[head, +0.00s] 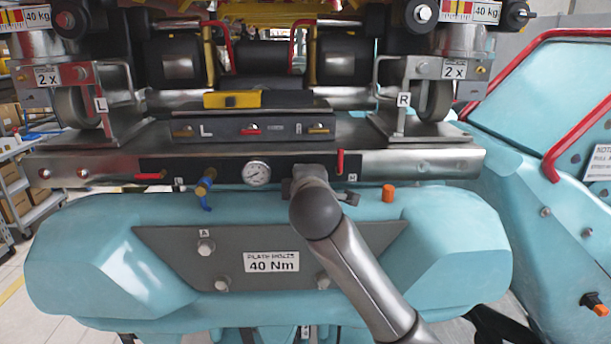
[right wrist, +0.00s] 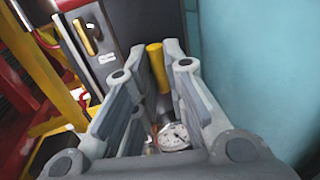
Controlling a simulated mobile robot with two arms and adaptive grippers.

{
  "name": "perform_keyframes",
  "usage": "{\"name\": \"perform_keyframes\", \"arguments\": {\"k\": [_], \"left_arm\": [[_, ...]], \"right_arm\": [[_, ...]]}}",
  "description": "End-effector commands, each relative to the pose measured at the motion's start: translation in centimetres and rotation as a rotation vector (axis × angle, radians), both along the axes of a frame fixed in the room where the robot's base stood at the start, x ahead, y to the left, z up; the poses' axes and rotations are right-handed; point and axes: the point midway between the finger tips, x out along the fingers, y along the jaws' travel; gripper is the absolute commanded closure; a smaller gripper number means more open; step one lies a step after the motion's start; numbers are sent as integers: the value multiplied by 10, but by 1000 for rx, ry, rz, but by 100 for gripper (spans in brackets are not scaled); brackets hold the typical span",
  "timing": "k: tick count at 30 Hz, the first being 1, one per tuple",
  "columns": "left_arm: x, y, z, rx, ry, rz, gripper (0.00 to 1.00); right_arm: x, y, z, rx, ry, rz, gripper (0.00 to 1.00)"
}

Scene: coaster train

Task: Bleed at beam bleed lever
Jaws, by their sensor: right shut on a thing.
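The steel beam (head: 80,165) runs across the head view above the teal front body. A pressure gauge (head: 257,173) sits on its dark panel; a gauge also shows low between my fingers in the right wrist view (right wrist: 173,136). My right gripper (head: 318,178) is against the panel right of the gauge, its fingers mostly hidden behind my wrist. In the right wrist view its fingers (right wrist: 156,72) are closed around a yellow handle (right wrist: 156,70). The handle is hidden in the head view, and I cannot read any label on it. My left gripper is not in view.
A red lever (head: 150,177) and a blue valve (head: 205,187) are left of the gauge. An upright red lever (head: 340,161) stands just right of my gripper. An orange knob (head: 388,193) is further right. A plate marked 40 Nm (head: 271,262) is below.

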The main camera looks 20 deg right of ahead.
Motion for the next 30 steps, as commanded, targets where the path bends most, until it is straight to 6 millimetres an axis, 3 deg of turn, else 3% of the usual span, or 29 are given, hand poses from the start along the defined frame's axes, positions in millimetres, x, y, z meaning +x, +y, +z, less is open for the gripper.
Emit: {"name": "perform_keyframes", "arguments": {"k": [10, 11, 16, 26, 30], "left_arm": [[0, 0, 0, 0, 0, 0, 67], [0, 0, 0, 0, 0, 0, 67], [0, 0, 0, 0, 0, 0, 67], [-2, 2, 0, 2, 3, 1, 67], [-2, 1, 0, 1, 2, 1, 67]], "right_arm": [[0, 0, -5, 1, 11, 0, 100], [0, 0, -5, 1, 11, 0, 86], [0, 0, -4, 0, 9, 0, 67], [-2, 1, -1, 1, 3, 0, 67], [-12, 4, 1, 1, 2, 2, 67]]}}
